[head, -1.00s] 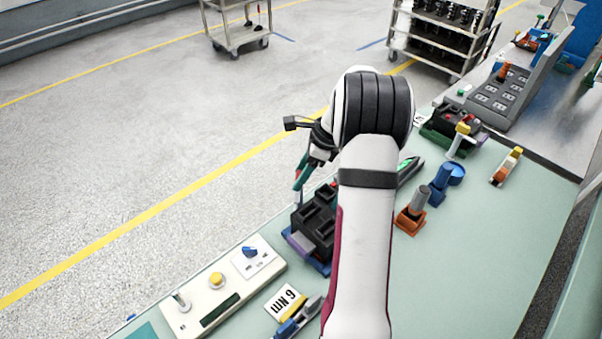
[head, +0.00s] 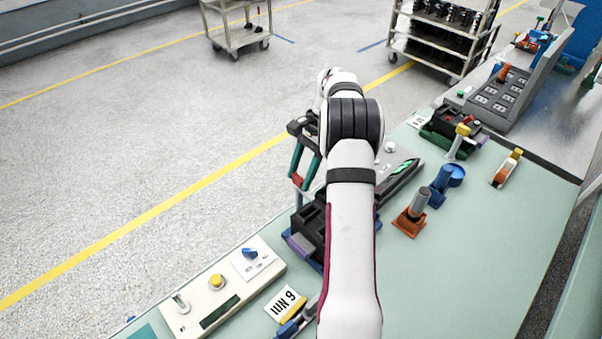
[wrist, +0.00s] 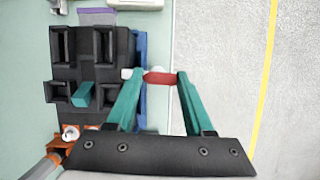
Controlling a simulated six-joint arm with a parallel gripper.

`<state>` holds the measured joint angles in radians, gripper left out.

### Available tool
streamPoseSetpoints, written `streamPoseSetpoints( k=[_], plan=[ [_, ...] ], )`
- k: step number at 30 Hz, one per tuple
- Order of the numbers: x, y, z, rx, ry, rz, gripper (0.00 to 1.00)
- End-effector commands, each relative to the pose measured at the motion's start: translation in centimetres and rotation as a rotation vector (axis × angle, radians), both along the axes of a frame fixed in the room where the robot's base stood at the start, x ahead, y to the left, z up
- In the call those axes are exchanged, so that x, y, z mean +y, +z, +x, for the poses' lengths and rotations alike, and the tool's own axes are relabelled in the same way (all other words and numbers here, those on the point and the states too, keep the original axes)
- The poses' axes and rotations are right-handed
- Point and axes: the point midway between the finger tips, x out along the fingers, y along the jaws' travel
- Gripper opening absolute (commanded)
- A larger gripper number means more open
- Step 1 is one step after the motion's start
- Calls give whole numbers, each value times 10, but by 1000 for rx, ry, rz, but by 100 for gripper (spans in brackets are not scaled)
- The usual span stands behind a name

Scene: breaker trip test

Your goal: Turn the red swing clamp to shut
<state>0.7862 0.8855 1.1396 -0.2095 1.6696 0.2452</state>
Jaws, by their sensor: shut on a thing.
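The red swing clamp (wrist: 160,79) shows in the wrist view as a short red bar between my teal fingertips. It lies just right of the black fixture (wrist: 115,42), pointing away from it past the edge of the blue base (wrist: 143,55). In the head view the red clamp (head: 297,180) shows low between the fingers, above a thin post. My arm hides much of the black fixture (head: 308,222) in the head view.
A control panel (head: 218,285) with a blue knob and yellow button stands front left. An orange-based toggle clamp (head: 410,222) and a blue clamp (head: 440,183) stand right of my arm. Open floor lies beyond the bench's left edge.

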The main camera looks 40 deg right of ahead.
Motion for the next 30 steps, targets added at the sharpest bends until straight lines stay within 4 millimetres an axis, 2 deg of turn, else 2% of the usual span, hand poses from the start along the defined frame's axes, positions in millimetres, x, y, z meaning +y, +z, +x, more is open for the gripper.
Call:
streamPoseSetpoints(
  k=[9,22,23,27,30],
  plan=[
    [-1,0,0,2,69,-2,0],
    [-1,-1,0,1,75,-2,0],
    [-1,-1,0,1,75,-2,58],
    [0,0,0,1,74,-2,82],
    [0,0,0,1,74,-1,82]
  ],
)
